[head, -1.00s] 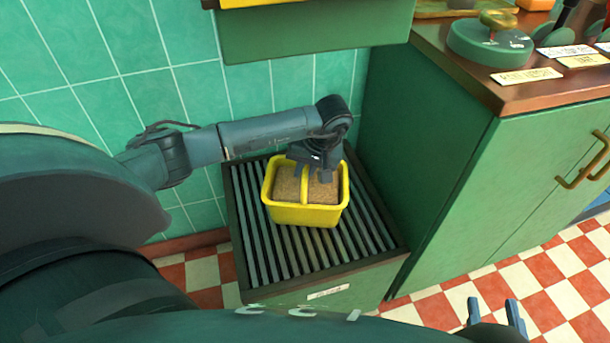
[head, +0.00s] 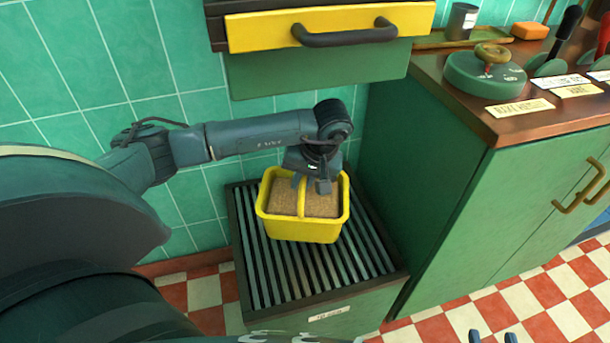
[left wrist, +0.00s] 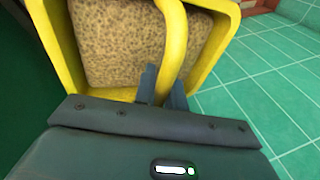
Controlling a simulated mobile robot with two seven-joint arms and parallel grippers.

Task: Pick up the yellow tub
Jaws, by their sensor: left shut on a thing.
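The yellow tub (head: 303,230) is upright, with a yellow handle over the middle and a brown, grainy filling. It appears to hang a little above a dark slatted stand (head: 270,278); the gap beneath it is hard to judge. My left gripper (head: 311,184) comes down from above and is shut on the tub's handle. In the left wrist view, the fingers (left wrist: 162,86) close around the yellow handle (left wrist: 172,50), with the filling (left wrist: 130,45) behind. My right gripper (head: 492,338) shows only its two fingertips at the bottom edge, apart and empty.
A yellow drawer (head: 330,27) with a dark handle juts out above the arm. A green cabinet (head: 440,200) stands close on the right, its counter holding a green lidded item (head: 485,78) and labels. A tiled wall (head: 140,60) is behind. The checkered floor (head: 530,300) is clear.

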